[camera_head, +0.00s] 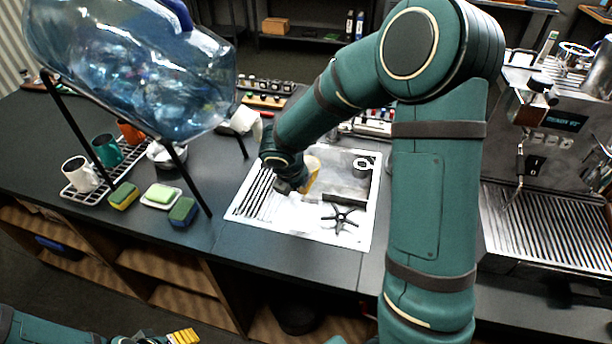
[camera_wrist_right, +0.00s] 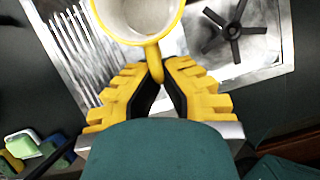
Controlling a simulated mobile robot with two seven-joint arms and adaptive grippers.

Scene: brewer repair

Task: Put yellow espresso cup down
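The yellow espresso cup (camera_wrist_right: 140,18), with a pale inside, shows at the top of the right wrist view, cut off by the frame edge. My right gripper (camera_wrist_right: 157,72) is shut on its handle. In the head view the cup (camera_head: 313,172) is partly hidden behind my right gripper (camera_head: 300,187), over the metal sink unit (camera_head: 250,212). I cannot tell whether the cup touches a surface. My left gripper (camera_head: 183,337) is at the bottom left edge, away from the counter; only its yellow finger pads show clearly.
A black star-shaped part (camera_head: 340,216) lies in the sink unit. Mugs stand on a rack (camera_head: 108,183) at the left, near sponges (camera_head: 183,211). A large water bottle (camera_head: 130,65) on a black stand overhangs the counter. An espresso machine (camera_head: 550,140) stands right.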

